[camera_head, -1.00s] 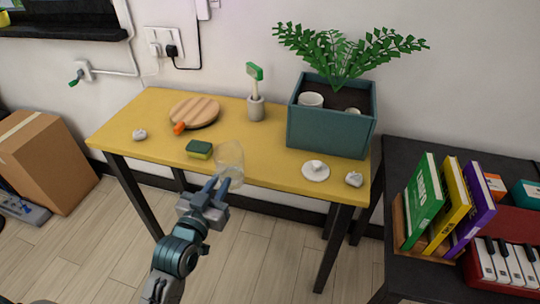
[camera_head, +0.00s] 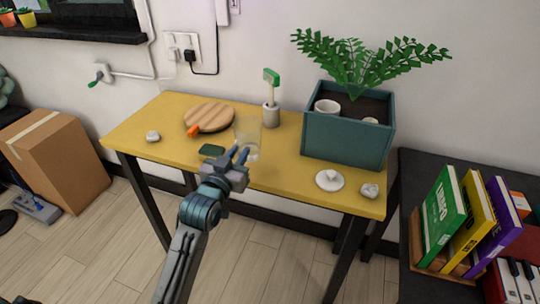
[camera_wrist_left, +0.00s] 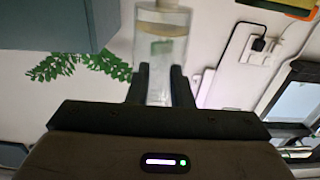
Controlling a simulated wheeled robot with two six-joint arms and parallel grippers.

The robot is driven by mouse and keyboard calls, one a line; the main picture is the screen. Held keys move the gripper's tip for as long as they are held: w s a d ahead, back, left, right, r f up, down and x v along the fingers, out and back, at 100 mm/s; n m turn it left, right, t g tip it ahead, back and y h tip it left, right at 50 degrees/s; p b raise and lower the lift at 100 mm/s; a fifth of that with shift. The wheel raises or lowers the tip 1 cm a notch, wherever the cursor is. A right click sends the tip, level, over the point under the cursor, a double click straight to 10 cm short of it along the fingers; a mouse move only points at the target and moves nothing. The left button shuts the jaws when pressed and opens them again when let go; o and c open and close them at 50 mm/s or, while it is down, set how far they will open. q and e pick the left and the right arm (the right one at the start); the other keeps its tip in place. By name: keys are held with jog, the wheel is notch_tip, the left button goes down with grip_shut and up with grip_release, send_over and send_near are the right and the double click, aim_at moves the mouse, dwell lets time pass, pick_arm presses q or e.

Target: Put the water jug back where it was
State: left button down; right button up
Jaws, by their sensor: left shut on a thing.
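The clear water jug (camera_head: 248,132) is held by my left gripper (camera_head: 241,156), over the yellow table (camera_head: 150,125), behind the sponge and right of the round wooden board. It looks roughly upright. In the left wrist view the see-through jug (camera_wrist_left: 161,45) sits between the two dark fingers (camera_wrist_left: 160,85), which are shut on it. I cannot tell whether its base touches the table. My right gripper is not in view.
A green sponge (camera_head: 211,150), wooden board (camera_head: 209,117), orange-handled item (camera_head: 193,131) and brush holder (camera_head: 271,115) stand near the jug. A teal planter (camera_head: 345,140), white lid (camera_head: 329,180) and pale lump (camera_head: 370,190) lie to the right. Bare tabletop shows at front centre.

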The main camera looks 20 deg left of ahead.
pick_arm(q)
jog(key=w+d, duration=0.6)
jog(key=shift+w+f+p, duration=0.1)
jog(key=shift+f+p, duration=0.2)
jog(key=shift+w+d, duration=0.2)
notch_tip(320, 180, down, 3)
jog(key=shift+f, duration=0.35)
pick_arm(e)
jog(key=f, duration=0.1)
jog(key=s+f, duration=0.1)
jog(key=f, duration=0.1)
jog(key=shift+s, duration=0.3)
pick_arm(q)
jog(key=c, duration=1.6)
grip_release()
jog(key=shift+f, duration=0.1)
jog(key=o, duration=0.3)
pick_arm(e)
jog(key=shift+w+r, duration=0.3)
